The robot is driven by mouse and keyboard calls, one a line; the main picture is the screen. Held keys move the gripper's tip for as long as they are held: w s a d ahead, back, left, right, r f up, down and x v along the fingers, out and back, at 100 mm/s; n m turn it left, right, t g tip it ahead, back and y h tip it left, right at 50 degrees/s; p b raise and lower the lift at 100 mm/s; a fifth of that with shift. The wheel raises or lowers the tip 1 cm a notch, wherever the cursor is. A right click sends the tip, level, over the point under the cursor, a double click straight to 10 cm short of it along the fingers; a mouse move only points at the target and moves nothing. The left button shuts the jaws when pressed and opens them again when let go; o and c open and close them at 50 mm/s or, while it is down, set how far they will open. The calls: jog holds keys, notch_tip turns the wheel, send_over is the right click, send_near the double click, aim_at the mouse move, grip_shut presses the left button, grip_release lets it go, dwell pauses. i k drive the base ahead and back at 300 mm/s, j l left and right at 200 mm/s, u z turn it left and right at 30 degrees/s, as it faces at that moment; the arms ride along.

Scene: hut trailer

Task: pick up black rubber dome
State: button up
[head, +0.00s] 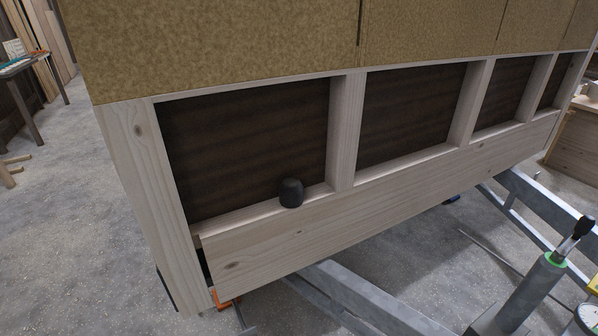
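The black rubber dome (291,192) sits upright on the pale wooden ledge (245,216) at the bottom of the wall frame. It stands in the leftmost bay, left of the first inner stud (343,130), with a gap between them. Its dark rounded top shows against the dark panel (240,150) behind it. My gripper does not show in the head view.
Yellowish-brown boards cover the upper wall (230,40). Below the frame are grey metal trailer beams (350,295), an orange clamp (228,300) and a jack post (530,295) at right. Open concrete floor (70,210) lies at left.

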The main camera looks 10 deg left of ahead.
aim_at(290, 189)
jog(key=i+l, duration=0.45)
jog(key=i+l+u, duration=0.45)
jog(key=u, duration=0.15)
jog(key=i+l+u, duration=0.25)
jog(key=l, duration=0.2)
jog(key=k, duration=0.1)
